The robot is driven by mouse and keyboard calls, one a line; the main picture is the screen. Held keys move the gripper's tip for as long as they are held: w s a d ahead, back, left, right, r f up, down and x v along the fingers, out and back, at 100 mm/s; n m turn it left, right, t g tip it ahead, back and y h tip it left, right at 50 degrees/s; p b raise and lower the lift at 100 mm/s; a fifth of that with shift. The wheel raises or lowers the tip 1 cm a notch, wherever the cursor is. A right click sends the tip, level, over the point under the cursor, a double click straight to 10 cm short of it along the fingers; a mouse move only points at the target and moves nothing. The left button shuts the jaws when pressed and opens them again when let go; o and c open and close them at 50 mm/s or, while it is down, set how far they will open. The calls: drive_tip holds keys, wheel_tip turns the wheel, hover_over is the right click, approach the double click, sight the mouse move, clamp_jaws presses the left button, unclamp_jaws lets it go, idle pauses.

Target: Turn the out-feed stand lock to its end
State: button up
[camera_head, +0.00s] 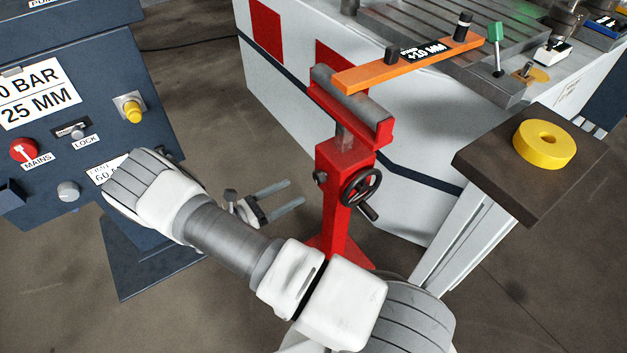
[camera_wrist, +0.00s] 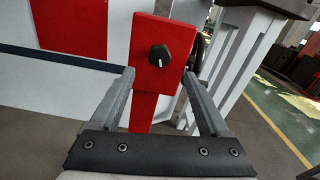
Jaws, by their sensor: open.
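The out-feed stand (camera_head: 345,160) is a red post with a grey roller on top. Its lock is a small black knob (camera_head: 320,177) on the post's left face. In the wrist view the lock knob (camera_wrist: 160,56) has a white pointer mark and sits on the red plate, just above the line between my fingertips. My gripper (camera_head: 296,193) is open and empty, its fingers pointing at the post, lower than the knob and apart from it. The fingers of my gripper (camera_wrist: 158,78) also show spread to either side of the post in the wrist view.
A black handwheel (camera_head: 362,188) is on the post's near side. An orange bar (camera_head: 410,64) reaches over the roller from the machine. A dark shelf (camera_head: 483,171) with a yellow ring (camera_head: 545,144) stands right. A blue control panel (camera_head: 85,110) stands left. Floor shows between panel and stand.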

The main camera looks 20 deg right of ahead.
sight(316, 179)
drive_tip(key=d, duration=0.2)
drive_tip(key=w+d, duration=0.1)
drive_tip(key=d, duration=0.5)
drive_tip(key=shift+w+d+b, duration=0.15)
drive_tip(key=shift+w+b, duration=0.2)
clamp_jaws()
